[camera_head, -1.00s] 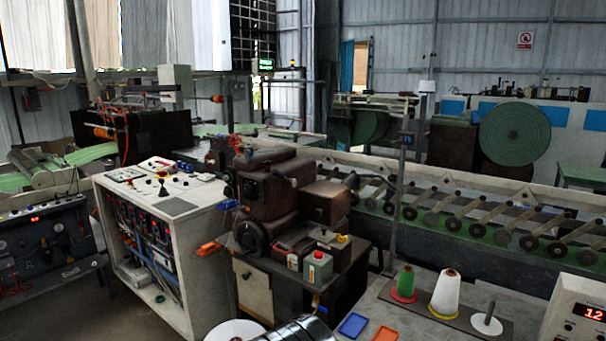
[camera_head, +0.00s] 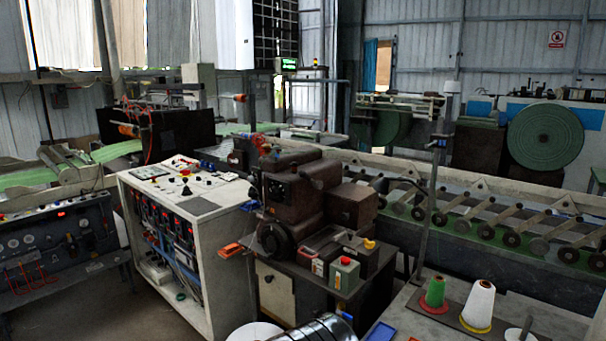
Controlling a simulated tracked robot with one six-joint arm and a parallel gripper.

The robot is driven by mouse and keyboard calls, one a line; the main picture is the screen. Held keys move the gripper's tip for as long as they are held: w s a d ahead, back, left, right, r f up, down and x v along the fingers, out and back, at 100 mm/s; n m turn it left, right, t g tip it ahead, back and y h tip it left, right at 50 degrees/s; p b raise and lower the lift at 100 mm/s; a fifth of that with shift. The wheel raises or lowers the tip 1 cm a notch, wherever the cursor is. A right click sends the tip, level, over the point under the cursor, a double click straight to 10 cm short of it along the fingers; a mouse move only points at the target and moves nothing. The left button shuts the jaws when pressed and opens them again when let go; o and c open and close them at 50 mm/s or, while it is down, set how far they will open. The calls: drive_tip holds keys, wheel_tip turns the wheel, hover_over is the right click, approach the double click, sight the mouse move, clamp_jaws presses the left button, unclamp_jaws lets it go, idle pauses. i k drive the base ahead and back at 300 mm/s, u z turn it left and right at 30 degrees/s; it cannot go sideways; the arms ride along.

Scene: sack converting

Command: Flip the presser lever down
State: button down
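A dark brown sewing machine head (camera_head: 291,205) stands on a dark cabinet (camera_head: 335,295) near the middle of the camera_head view. It has a round handwheel (camera_head: 273,240) at its lower left and small red and orange parts (camera_head: 262,146) on top at its far left. An orange piece (camera_head: 231,250) sticks out to the left of the machine. I cannot tell which small part is the presser lever, or whether the lever is up or down.
A white control cabinet (camera_head: 222,290) with knobs on top stands left of the machine. A thread-cone bench (camera_head: 455,325) is at lower right. A long roller conveyor (camera_head: 480,225) runs behind. Bare floor (camera_head: 90,318) shows lower left.

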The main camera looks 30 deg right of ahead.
sight(318, 184)
drive_tip(key=i, duration=0.85)
drive_tip(key=z, duration=0.05)
